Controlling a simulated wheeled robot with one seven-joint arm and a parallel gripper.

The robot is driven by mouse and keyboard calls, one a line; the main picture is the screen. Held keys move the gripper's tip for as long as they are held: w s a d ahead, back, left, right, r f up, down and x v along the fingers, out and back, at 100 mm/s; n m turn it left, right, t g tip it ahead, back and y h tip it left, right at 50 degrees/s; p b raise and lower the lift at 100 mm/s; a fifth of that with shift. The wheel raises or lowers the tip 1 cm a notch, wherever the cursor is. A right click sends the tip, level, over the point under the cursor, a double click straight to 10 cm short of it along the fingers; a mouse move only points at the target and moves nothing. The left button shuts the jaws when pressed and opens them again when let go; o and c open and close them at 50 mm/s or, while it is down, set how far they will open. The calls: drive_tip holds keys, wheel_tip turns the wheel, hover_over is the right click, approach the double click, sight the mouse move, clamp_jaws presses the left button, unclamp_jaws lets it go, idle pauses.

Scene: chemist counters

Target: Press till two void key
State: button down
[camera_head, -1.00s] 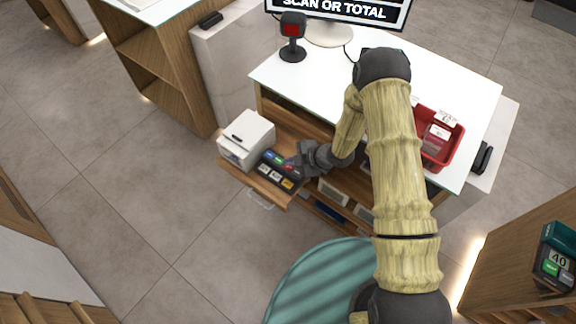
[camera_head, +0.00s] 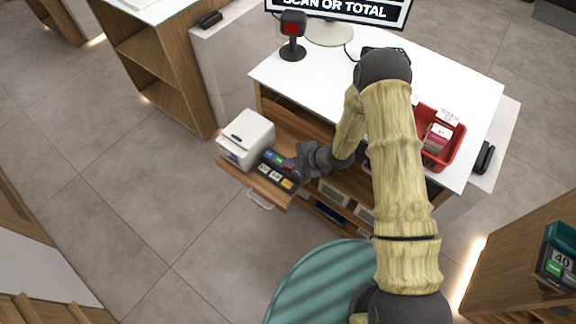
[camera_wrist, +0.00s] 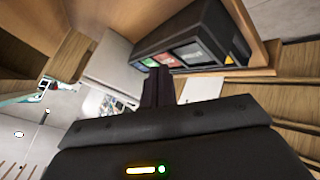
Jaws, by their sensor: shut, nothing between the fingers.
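The till keypad (camera_head: 278,172) is a black block with coloured keys on the pulled-out wooden shelf, beside a white printer. Blue, green, red, white and orange keys show in the head view; their labels are too small to read. In the wrist view the keypad (camera_wrist: 200,30) is tilted, with green, red and grey keys facing my fingers. My gripper (camera_head: 297,163) is shut and empty at the keypad's right edge. In the wrist view its dark fingertips (camera_wrist: 158,78) are close to the green and red keys. I cannot tell whether they touch.
The white printer (camera_head: 246,138) stands left of the keypad on the shelf (camera_head: 233,175). The white counter (camera_head: 325,85) above holds a scanner (camera_head: 292,38), a monitor and a red basket (camera_head: 455,150). A teal round surface (camera_head: 310,285) is below. The floor at left is clear.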

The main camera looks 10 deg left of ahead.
drive_tip(key=shift+f, duration=0.3)
drive_tip(key=shift+r, duration=0.15)
idle(0.5)
drive_tip(key=shift+r, duration=0.65)
drive_tip(key=shift+r+p, duration=1.75)
drive_tip(key=shift+r, duration=0.75)
